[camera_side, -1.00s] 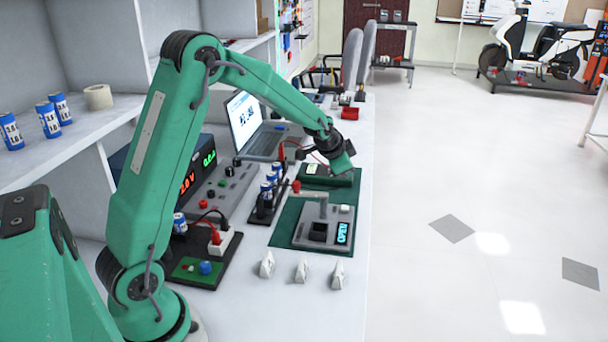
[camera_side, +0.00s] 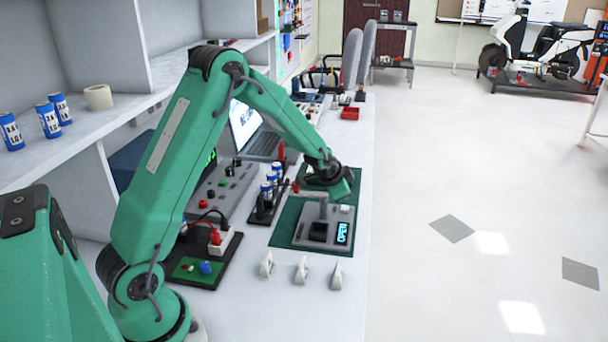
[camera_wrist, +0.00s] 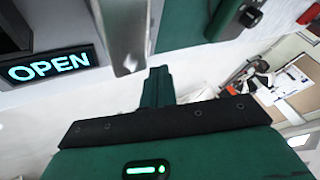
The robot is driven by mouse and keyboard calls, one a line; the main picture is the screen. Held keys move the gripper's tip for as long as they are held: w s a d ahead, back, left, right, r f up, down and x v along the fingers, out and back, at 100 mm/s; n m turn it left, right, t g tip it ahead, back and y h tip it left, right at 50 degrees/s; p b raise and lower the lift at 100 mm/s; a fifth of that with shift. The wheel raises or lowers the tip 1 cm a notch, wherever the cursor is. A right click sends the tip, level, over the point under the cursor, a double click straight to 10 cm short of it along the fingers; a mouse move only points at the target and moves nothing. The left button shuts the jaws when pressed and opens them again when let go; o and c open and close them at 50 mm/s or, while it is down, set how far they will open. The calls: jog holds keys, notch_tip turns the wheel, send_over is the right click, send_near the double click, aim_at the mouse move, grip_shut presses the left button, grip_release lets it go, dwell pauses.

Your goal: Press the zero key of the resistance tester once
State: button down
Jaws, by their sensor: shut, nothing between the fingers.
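The resistance tester (camera_side: 330,238) is a grey box on a green mat, with a lit display (camera_side: 342,233) reading OPEN. The same display shows at the left of the wrist view (camera_wrist: 48,65). A small pale key (camera_side: 346,209) sits on its top near the far right corner; I cannot read any label on it. My gripper (camera_wrist: 158,82) is shut and empty. In the side view it hangs above the far end of the tester; its fingertips are hard to make out there, and I cannot tell any contact with the key.
A metal arm with a red knob (camera_side: 295,187) stands over the tester's left side. Batteries (camera_side: 267,190) stand in a black holder to the left. The laptop (camera_side: 252,130) is behind. The bench is clear at the front right.

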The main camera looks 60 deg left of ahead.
jog(key=shift+f, duration=0.65)
jog(key=shift+f, duration=0.15)
dwell(1.6)
